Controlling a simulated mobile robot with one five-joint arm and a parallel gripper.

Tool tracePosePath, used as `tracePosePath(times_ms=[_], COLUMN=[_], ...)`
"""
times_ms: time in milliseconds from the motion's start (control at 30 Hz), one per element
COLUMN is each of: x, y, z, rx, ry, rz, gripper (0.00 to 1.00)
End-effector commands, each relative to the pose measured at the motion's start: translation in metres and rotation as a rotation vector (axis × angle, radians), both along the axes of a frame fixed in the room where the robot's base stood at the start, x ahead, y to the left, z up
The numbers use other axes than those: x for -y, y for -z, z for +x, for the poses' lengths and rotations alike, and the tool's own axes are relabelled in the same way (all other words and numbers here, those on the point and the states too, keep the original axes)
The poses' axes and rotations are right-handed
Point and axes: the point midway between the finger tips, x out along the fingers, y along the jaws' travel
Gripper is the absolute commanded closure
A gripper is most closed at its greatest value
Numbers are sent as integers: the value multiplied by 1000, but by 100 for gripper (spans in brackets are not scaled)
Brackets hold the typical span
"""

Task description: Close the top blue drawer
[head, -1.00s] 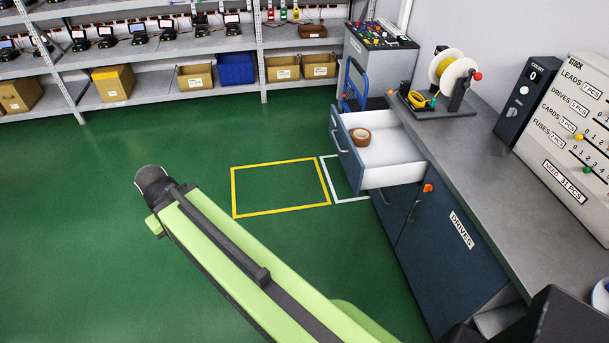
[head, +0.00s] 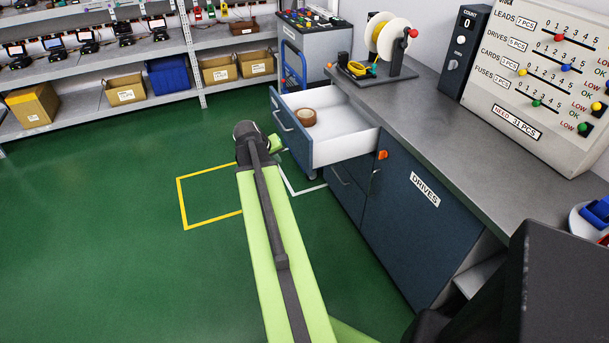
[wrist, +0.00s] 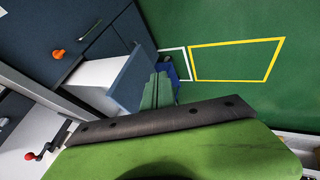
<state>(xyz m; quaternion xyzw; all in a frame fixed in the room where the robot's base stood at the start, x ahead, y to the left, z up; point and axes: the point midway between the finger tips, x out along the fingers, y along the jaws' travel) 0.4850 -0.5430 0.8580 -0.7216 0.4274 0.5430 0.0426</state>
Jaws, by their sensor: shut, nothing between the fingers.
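The top blue drawer (head: 292,131) is pulled out from the workbench in the head view. It has a blue front with a metal handle and white inner walls, and a brown tape roll (head: 304,117) lies inside. My gripper (head: 276,144) is just in front of the drawer front, partly hidden by my arm. In the wrist view the shut, empty green fingers (wrist: 158,92) appear close beside the blue drawer front (wrist: 130,80). I cannot tell whether they touch it.
A blue cabinet door labelled DRIVES (head: 410,205) with an orange knob (head: 382,155) stands right of the drawer. The worktop (head: 450,115) holds a cable reel (head: 392,38) and a stock panel (head: 530,75). Open green floor (head: 110,190) lies left, with shelves behind.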

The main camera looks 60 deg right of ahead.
Motion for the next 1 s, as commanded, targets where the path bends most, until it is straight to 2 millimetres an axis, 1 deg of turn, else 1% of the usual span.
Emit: tracePosePath(times_ms=[33, 100, 233, 333, 467, 600, 800, 867, 1000], x=[17, 28, 32, 36, 49, 68, 93, 101, 115], y=[7, 6, 4, 12, 34, 61, 94, 84, 83], z=[-12, -21, -23, -22, -21, -20, -18, -27, -38], rx=[0, 1, 0, 0, 1, 0, 0, 1, 0], ry=[22, 36, 39, 38, 39, 38, 37, 41, 38], rz=[-19, -33, -39, -38, -37, -37, -36, -36, -37], gripper=[100, 100, 100, 100, 100, 100, 100, 100, 100])
